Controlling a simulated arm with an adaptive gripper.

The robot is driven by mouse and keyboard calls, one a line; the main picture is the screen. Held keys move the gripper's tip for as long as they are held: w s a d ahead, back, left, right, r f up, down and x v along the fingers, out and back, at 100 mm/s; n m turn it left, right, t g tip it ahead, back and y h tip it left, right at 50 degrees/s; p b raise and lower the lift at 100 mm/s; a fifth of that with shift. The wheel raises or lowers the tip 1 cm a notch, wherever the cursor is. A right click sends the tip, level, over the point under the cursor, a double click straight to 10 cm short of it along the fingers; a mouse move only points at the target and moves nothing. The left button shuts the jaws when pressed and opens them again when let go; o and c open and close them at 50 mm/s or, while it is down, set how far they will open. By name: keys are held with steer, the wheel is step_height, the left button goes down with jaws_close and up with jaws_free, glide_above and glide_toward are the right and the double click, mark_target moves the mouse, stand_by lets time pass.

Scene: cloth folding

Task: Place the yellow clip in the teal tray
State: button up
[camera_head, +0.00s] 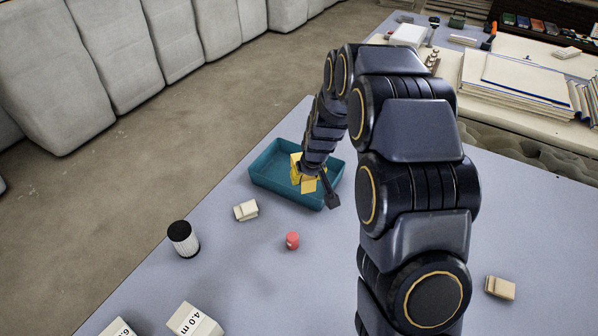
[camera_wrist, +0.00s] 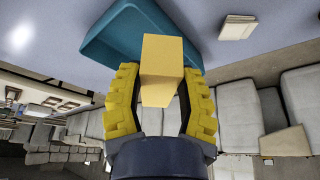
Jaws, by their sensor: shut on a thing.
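The yellow clip (camera_wrist: 163,62) is a pale yellow block held between the yellow finger pads of my gripper (camera_wrist: 160,95) in the wrist view. My gripper (camera_head: 307,180) is shut on it. In the head view the gripper is over the teal tray (camera_head: 268,172), and part of the clip (camera_head: 309,186) shows below the fingers. The tray is a shallow open box, and it also shows behind the clip in the wrist view (camera_wrist: 110,40). I cannot tell exactly how high the clip is above the tray floor. My arm hides part of the tray's right side.
Near the tray lie a cream clip (camera_head: 246,210), a small red cylinder (camera_head: 292,240) and a black-topped white jar (camera_head: 183,239). Labelled white boxes (camera_head: 194,321) stand at the front left. Another cream clip (camera_head: 500,288) lies at the right. The table's left edge is close to the tray.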

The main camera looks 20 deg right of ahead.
steer(key=w+f, duration=0.3)
steer(key=w+d+f, duration=0.1)
steer(key=w+f, duration=0.1)
steer(key=w, duration=0.2)
steer(key=w+f, duration=0.3)
steer(key=w, duration=0.1)
steer(key=shift+d+f, duration=0.3)
steer(key=shift+w+f, duration=0.2)
steer(key=shift+f, duration=1.5)
steer(key=shift+f, duration=0.1)
steer(key=o, duration=0.9)
steer(key=shift+c, duration=0.2)
